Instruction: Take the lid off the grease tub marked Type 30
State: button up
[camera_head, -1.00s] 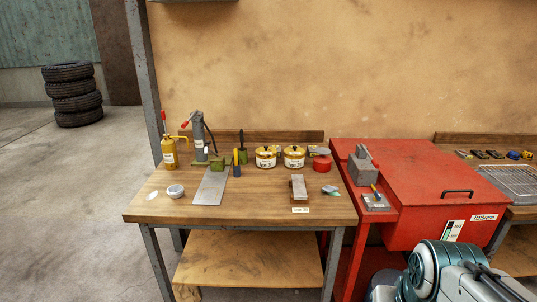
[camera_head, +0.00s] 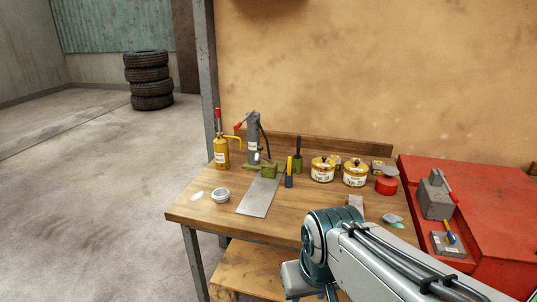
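Two yellow-lidded grease tubs with white labels stand side by side at the back of the wooden workbench (camera_head: 190,213): the left tub (camera_head: 322,170) and the right tub (camera_head: 355,173). Both lids have a knob on top and sit on their tubs. The label print is too small for me to tell surely which is Type 30. My arm reaches in from the lower right, in front of the bench and well short of the tubs.
A yellow oil can (camera_head: 221,153), a grey pump (camera_head: 253,140), a metal plate (camera_head: 258,196) and a small white pot (camera_head: 220,195) stand left of the tubs. A red tin (camera_head: 386,185) is close on their right. A red cabinet (camera_head: 490,215) adjoins the bench.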

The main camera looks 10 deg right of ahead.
aim_at(321, 162)
jog(key=u, duration=0.05)
jog(key=i, duration=0.9)
jog(key=z, duration=0.55)
jog(key=i, duration=0.45)
jog(key=z, duration=0.4)
